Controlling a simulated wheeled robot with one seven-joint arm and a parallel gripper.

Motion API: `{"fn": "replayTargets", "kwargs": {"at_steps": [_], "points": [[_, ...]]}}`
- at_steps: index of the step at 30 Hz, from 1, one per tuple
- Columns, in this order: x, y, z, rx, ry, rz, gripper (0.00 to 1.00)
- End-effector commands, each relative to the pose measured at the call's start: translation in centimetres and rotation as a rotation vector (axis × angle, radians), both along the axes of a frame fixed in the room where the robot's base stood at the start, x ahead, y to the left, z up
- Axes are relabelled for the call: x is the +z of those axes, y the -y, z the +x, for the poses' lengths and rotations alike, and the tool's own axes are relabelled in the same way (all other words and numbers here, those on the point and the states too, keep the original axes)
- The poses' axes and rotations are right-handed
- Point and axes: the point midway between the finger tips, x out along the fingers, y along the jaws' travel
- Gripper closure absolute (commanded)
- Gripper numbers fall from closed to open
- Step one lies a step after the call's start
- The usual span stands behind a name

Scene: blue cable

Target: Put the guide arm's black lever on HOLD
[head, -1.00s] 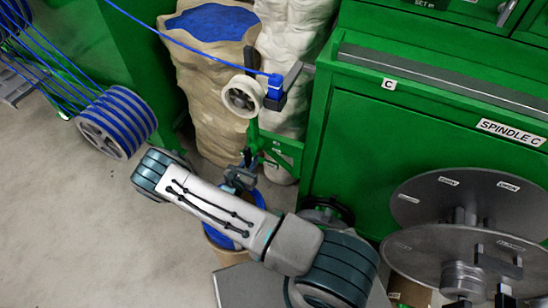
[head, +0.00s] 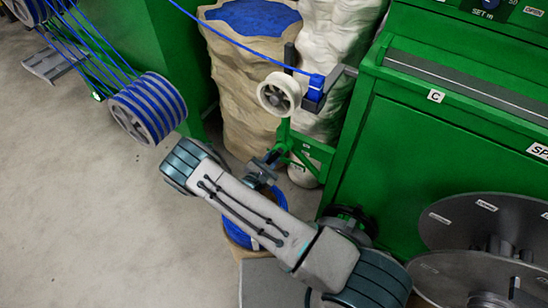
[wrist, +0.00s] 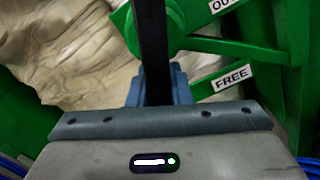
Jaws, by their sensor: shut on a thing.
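The guide arm is a green bracket (head: 306,150) on the side of the green machine, with a white pulley wheel (head: 279,93) and a blue block above it. My gripper (head: 268,166) is at the bracket's left side, low down. In the wrist view my gripper (wrist: 152,92) is shut on the black lever (wrist: 151,40), a dark bar running up from the jaws. A "FREE" label (wrist: 232,79) is right of the lever, with a partly cut-off label starting "OU" (wrist: 225,4) above it. No HOLD label is readable. My jaws partly hide the lever's lower end.
A blue cable (head: 235,32) runs from upper left to the blue block by the pulley. Pale sacks (head: 235,90) stand behind the bracket. A blue-wound spool (head: 148,107) is at left, and grey discs (head: 490,225) at right. Floor at lower left is clear.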

Motion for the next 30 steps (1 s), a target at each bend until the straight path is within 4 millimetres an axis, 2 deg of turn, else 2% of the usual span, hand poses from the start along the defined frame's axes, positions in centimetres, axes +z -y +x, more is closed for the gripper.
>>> {"fn": "replayTargets", "kwargs": {"at_steps": [8,9,11,12,23,26,30], "points": [[0.0,-0.2,0.0,0.002,0.003,0.008,1.0],[0.0,-0.2,0.0,0.002,0.003,0.008,0.79],[0.0,-0.1,0.0,0.001,0.003,0.008,0.62],[0.0,-0.1,0.0,0.001,0.002,0.007,0.6],[0.0,-0.3,-0.5,-0.001,0.001,0.004,0.6],[0.0,-1.3,-1.6,0.003,0.0,0.005,0.6],[0.0,-3.0,-4.2,0.004,-0.001,0.005,0.6]]}}
